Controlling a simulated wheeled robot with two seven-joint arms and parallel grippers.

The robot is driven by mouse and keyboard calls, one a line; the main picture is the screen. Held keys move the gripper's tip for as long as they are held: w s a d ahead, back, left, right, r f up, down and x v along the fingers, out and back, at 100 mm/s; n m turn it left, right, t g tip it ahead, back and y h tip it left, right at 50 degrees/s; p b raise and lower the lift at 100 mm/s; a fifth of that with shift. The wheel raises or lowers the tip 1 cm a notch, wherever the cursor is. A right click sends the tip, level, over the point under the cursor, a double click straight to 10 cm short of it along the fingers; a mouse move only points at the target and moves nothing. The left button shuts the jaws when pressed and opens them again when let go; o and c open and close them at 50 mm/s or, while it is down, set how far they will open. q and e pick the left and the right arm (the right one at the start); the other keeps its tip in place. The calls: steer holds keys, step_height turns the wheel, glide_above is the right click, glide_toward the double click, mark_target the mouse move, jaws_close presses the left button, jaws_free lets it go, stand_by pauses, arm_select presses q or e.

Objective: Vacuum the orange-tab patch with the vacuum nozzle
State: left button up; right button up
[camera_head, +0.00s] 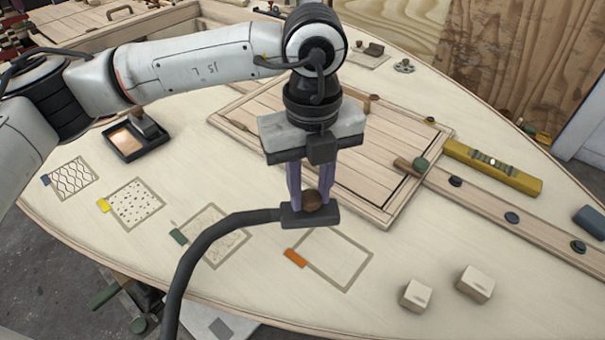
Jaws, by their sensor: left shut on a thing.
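My left gripper (311,196) comes in from the left and points down. It is shut on the vacuum nozzle (293,216), gripping it by a round brown knob. A dark hose (190,265) runs from the nozzle down to the lower edge of the picture. The orange-tab patch (345,262) is a square outline with an orange tab (295,258) at its left. Its inside looks plain. The nozzle is at the patch's upper left edge in the picture and covers part of it; I cannot tell whether it touches the surface. My right gripper is not in view.
Patches with green (179,237), yellow (103,206) and blue (45,181) tabs lie to the left. A wooden hatch panel (270,120) lies behind the nozzle. Two pale blocks (416,295) (475,283) stand right of the patch. A yellow level (495,168) lies farther right.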

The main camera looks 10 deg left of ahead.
arm_select(q)
steer(key=shift+r+p, duration=0.55)
steer(key=shift+r, duration=0.85)
